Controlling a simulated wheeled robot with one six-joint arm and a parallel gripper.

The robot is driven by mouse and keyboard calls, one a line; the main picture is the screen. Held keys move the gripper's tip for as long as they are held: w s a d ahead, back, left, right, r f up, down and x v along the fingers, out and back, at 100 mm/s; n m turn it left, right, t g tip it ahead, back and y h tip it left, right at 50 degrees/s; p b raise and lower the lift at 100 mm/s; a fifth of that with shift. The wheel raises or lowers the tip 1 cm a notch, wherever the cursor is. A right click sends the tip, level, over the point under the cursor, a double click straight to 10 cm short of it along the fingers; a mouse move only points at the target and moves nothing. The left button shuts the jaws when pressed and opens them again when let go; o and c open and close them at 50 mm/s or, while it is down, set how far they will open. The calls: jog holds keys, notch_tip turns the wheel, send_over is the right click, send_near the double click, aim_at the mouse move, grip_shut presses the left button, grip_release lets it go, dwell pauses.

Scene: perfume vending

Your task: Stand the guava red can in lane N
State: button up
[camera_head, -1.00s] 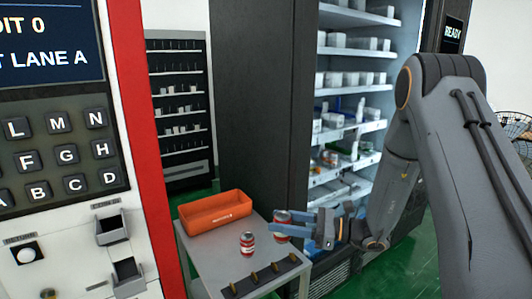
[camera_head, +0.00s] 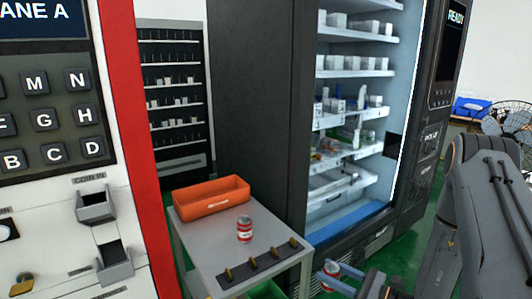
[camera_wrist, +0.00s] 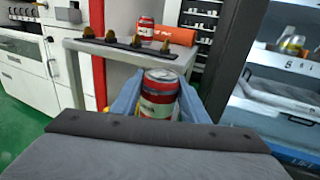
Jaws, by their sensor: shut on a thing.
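A red can with a pale band (camera_wrist: 160,95) is between the blue fingers of my gripper (camera_wrist: 158,103) in the wrist view, upright or nearly so. My gripper (camera_head: 338,277) is shut on it, low at the bottom of the head view, to the right of the grey cart and apart from it. The held can (camera_head: 331,272) is partly visible there. A second red can (camera_head: 245,229) stands on the cart. I cannot read which can is guava. The open vending cabinet (camera_head: 350,125) has several shelves of goods; I cannot make out lane N.
The grey cart (camera_head: 205,240) carries an orange bin (camera_head: 211,197) and a dark strip with several brass pegs (camera_head: 262,262). A red and white keypad machine (camera_head: 50,180) stands at left. Green floor (camera_head: 400,255) shows before the cabinet.

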jog(key=shift+w+a+r+m+t+h, duration=0.1)
jog(key=shift+a+m+t+h, duration=0.25)
jog(key=shift+m+t+h, duration=0.85)
jog(key=shift+m+t, duration=0.2)
jog(key=shift+t, duration=0.1)
jog(key=shift+s+d+m+t+h, duration=0.1)
jog(key=shift+d+m+t+h, duration=0.1)
jog(key=shift+m+t+h, duration=0.55)
jog(key=shift+s+d+m+t+h, duration=0.1)
jog(key=shift+d+m+t+h, duration=0.2)
jog(key=shift+h, duration=0.75)
jog(key=shift+a, duration=0.1)
